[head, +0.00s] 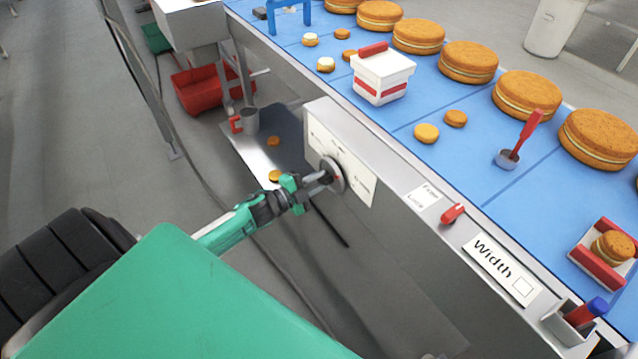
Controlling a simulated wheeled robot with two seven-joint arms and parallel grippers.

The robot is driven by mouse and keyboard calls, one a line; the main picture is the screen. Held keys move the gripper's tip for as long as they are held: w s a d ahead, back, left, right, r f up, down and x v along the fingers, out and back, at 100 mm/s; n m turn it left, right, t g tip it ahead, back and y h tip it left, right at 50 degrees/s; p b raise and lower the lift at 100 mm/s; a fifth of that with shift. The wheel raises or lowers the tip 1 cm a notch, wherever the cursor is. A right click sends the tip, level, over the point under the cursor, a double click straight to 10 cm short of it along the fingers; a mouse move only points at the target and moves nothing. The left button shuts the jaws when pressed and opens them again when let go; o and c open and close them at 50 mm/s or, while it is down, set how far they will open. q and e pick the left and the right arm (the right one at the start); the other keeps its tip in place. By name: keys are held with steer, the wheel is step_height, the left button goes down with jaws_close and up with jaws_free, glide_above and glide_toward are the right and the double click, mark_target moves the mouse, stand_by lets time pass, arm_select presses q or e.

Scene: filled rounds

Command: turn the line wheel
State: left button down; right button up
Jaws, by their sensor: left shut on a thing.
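The line wheel (333,176) is a grey disc with a protruding grip, set on a white dial plate (358,178) on the side of the conveyor. The plate carries small markings that I cannot read. My left gripper (317,179) reaches in from the left and is shut on the wheel's grip. The fingertips hide part of the grip. My right gripper does not show.
The blue belt (405,150) carries filled rounds (468,61), small rounds, a white-and-red box (382,75) and a red-handled scoop (516,143). A red lever (452,213) and a "Width" plate (498,268) sit along the edge. A metal mug (249,121) and red crate (203,88) stand left.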

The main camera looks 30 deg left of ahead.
arm_select(q)
steer(key=shift+m+b, duration=0.3)
steer(key=shift+m, duration=0.6)
steer(key=shift+m+b, duration=0.3)
steer(key=shift+m, duration=1.1)
steer(key=shift+m+b, duration=0.5)
steer(key=shift+m, duration=0.2)
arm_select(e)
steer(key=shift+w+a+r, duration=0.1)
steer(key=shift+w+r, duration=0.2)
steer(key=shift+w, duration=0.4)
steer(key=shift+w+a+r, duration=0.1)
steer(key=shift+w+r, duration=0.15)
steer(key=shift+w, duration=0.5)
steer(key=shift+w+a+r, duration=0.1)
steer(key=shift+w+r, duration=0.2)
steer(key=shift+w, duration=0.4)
arm_select(q)
steer(key=c, duration=1.3)
jaws_free()
steer(key=shift+r, duration=0.1)
